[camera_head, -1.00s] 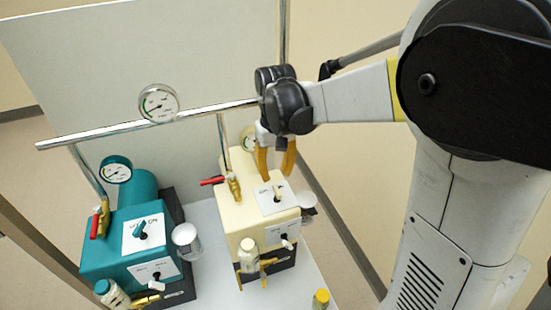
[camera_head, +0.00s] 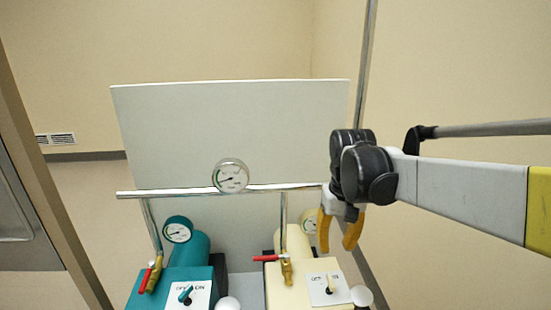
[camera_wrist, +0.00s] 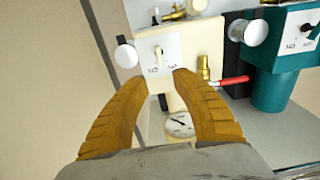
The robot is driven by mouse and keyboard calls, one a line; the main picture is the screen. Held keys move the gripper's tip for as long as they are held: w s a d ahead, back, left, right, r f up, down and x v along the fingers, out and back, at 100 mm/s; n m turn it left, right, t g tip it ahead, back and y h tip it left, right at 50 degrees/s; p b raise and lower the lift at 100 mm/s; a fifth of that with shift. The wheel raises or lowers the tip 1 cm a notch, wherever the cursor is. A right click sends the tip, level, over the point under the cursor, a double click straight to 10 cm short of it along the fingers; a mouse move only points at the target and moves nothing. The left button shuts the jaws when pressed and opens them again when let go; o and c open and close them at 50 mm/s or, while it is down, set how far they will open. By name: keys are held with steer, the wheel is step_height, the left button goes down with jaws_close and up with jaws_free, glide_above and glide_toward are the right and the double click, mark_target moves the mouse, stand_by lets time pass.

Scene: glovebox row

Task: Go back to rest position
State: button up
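My gripper (camera_head: 340,232) has orange-yellow fingers and hangs beside the cream pump unit (camera_head: 290,296), near its right rear. In the wrist view my gripper (camera_wrist: 160,95) has its fingers spread apart with nothing between the tips. The cream unit (camera_wrist: 205,40) lies beyond the fingertips there, with its white switch plate (camera_wrist: 158,57) and lever showing. In the head view the lower part of the cream unit is cut off by the picture's bottom edge.
A teal pump unit (camera_head: 160,287) stands left of the cream one. Red-handled brass valves (camera_head: 286,266) and a metal pipe with a gauge (camera_head: 230,176) run behind. A grey panel (camera_head: 230,125) stands at the back. Open floor lies at the left (camera_head: 85,215).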

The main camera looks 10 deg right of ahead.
steer(key=s+t, duration=0.6)
steer(key=s, duration=0.9)
steer(key=shift+a+t, duration=0.2)
steer(key=shift+t, duration=0.2)
steer(key=shift+w, duration=0.15)
steer(key=g+p, duration=0.7)
steer(key=p, duration=0.1)
glide_above(331, 281)
step_height(331, 281, down, 2)
step_height(331, 281, down, 10)
steer(key=b, duration=0.3)
steer(key=shift+f+b, duration=0.25)
steer(key=shift+b, duration=0.1)
